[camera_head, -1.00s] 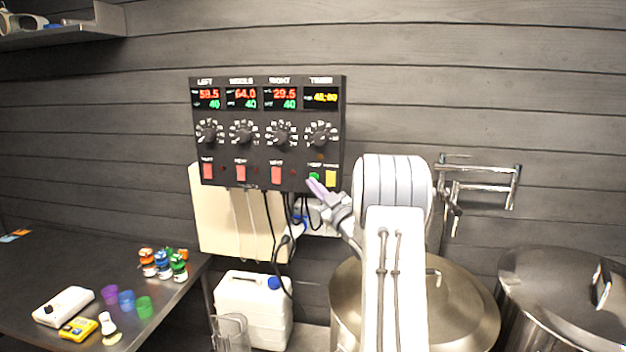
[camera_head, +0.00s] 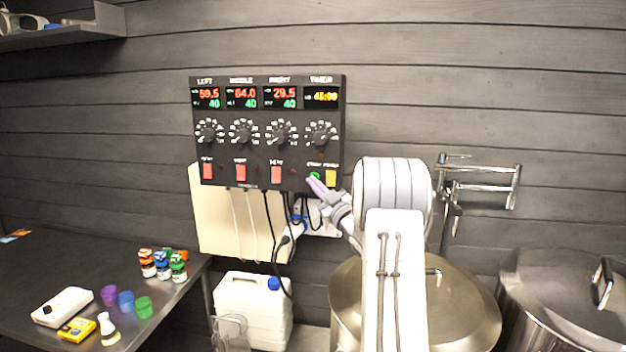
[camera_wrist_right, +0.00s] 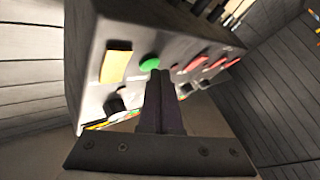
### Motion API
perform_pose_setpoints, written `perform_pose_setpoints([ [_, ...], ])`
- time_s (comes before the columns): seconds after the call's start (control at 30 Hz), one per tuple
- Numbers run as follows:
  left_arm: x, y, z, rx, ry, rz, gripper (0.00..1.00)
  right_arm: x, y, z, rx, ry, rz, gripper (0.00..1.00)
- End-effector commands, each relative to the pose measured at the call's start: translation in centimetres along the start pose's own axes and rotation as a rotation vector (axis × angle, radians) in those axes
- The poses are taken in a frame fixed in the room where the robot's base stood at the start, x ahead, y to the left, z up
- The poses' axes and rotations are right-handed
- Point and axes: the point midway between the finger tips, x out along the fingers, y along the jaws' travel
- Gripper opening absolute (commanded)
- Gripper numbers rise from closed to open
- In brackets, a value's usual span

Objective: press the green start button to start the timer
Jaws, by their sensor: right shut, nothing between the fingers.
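The dark control panel (camera_head: 262,150) hangs on the wall, with four displays, knobs and a row of buttons. Its timer display (camera_head: 321,97) at the right reads about 45:00 in yellow. The green start button (camera_head: 315,176) sits at the lower right, left of a yellow button (camera_head: 331,177). My right gripper (camera_head: 316,185) is shut and empty, its tips just below the green button. In the right wrist view the closed fingers (camera_wrist_right: 159,80) point at the panel, tips close beside the green button (camera_wrist_right: 150,64). I cannot tell whether they touch it. My left gripper is not in view.
Red switches (camera_head: 240,172) line the panel's lower edge, with black cables hanging below. A steel kettle (camera_head: 460,305) stands under my right arm and another (camera_head: 560,300) to its right. A table (camera_head: 60,262) at left holds cups, small bottles and devices. A white jerrycan (camera_head: 253,310) stands below.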

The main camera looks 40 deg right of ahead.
Motion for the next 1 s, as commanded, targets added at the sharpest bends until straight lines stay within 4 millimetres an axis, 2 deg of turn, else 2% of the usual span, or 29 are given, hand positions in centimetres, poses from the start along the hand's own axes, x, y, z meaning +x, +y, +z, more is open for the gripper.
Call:
perform_pose_setpoints([
  [1.0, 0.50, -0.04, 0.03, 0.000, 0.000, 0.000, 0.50, 0.45, 0.32, 0.40, 0.000, 0.000, 0.000, 0.00],
])
